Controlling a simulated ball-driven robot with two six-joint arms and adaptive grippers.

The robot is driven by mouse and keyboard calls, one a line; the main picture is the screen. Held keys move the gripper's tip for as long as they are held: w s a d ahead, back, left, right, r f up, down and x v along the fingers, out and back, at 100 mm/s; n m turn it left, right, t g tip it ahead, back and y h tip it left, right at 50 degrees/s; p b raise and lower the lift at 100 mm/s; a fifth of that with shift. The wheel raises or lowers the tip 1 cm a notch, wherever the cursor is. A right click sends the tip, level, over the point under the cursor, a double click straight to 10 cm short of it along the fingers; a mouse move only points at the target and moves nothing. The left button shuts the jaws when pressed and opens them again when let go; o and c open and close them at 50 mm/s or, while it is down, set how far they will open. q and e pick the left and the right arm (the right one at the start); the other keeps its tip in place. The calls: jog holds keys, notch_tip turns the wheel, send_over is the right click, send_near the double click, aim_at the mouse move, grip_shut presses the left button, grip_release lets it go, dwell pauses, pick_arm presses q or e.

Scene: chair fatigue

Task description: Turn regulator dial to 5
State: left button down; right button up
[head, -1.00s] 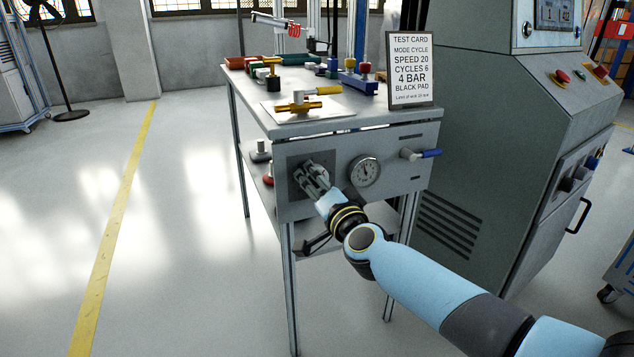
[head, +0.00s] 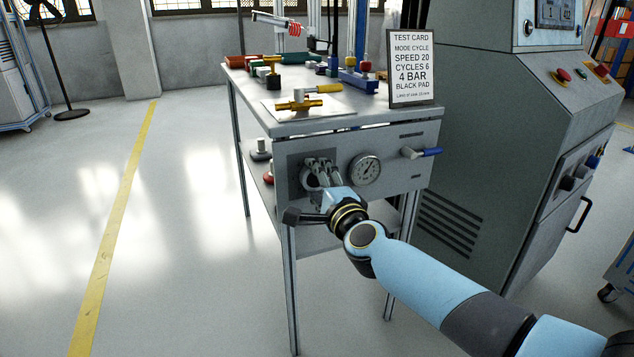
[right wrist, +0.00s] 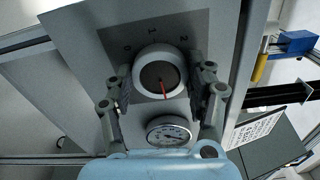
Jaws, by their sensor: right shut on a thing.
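The regulator dial (right wrist: 159,72) is a round pale knob with a dark face and a red pointer line. In the right wrist view it sits on a dark plate with small numerals, and its pointer aims down the picture, towards the gauge. My right gripper (right wrist: 158,84) is shut on the dial, one finger on either side. In the head view my right gripper (head: 320,172) is at the front panel, and its fingers partly hide the dial (head: 308,182). The round pressure gauge (head: 365,170) is just right of it. My left gripper is out of view.
The panel belongs to a grey bench (head: 300,124) with fittings and a test card (head: 411,68) on top. A blue-handled valve (head: 428,152) is right of the gauge. A large grey cabinet (head: 500,150) stands close on the right. Floor at left is clear.

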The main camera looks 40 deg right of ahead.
jog(key=shift+f+m, duration=0.1)
jog(key=shift+m, duration=0.3)
jog(key=o, duration=1.2)
jog(key=shift+s, duration=0.1)
jog(key=v, duration=1.2)
